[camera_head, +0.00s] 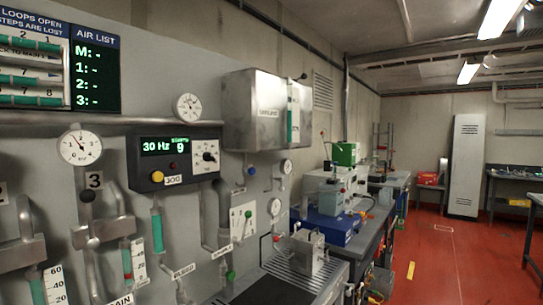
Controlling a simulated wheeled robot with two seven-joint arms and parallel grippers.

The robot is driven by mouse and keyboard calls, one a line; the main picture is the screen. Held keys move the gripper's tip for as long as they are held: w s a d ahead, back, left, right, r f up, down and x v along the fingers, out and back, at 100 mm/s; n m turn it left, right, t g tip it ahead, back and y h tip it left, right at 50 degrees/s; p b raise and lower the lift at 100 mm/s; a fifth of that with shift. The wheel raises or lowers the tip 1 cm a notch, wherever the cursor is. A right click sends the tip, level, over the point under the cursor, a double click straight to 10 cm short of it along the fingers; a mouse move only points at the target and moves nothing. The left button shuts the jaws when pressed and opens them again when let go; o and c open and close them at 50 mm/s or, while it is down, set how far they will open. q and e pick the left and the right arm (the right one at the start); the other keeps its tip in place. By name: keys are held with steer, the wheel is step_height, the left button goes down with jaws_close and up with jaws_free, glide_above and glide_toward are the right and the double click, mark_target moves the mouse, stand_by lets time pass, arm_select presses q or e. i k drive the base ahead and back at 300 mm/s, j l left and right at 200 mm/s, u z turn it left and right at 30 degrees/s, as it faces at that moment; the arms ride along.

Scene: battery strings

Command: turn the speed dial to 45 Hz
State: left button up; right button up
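The control box (178,160) hangs on the grey panel at the left. Its green display (164,146) reads 30 Hz, with a digit that looks like 9 under a small label. The speed dial (208,154) is a black knob on a white scale plate at the right of the display. Its pointer and scale marks are too small to read. A yellow button (157,176) sits at the box's lower left beside a JOG label. Neither of my grippers shows in this view.
A round gauge (188,107) sits just above the box, and a larger gauge (80,147) is to its left. A steel tank (255,110) juts out at the right. Pipes and tubes run below. The red floor (440,260) is open at the right.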

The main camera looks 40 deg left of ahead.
mark_target(207, 157)
steer(key=i+u, duration=0.2)
steer(key=i, duration=0.25)
steer(key=i+l+u, duration=0.2)
steer(key=i, duration=0.2)
steer(key=i+l+u, duration=0.2)
steer(key=i, duration=0.25)
